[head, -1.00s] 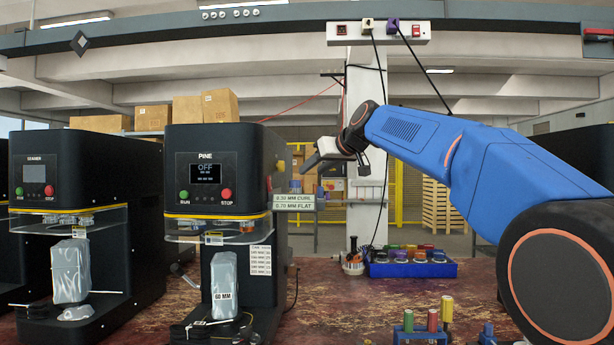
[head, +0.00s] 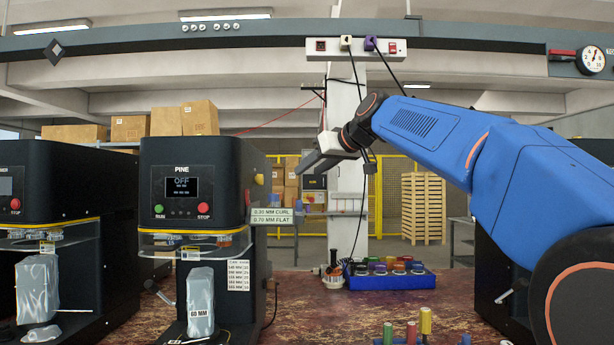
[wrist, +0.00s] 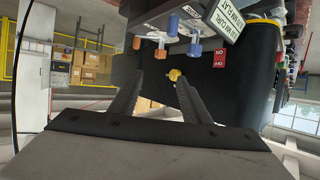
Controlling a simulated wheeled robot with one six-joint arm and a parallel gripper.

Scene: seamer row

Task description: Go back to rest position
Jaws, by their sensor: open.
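My gripper (head: 318,162) is raised above the bench, right of the machine labelled PINE (head: 190,190). In the wrist view my gripper (wrist: 158,85) has its two fingers apart with nothing between them. Beyond the fingertips the wrist view shows the dark machine side, with a yellow-tipped knob (wrist: 174,75) and orange and blue pegs (wrist: 172,25). My blue arm comes in from the right of the head view.
A blue tray (head: 390,282) of coloured round pieces stands at the back of the red-brown bench (head: 300,305). More coloured pegs (head: 425,321) stand near the front. Another black seamer (head: 45,215) is at left. A power strip (head: 357,47) with hanging cables is overhead.

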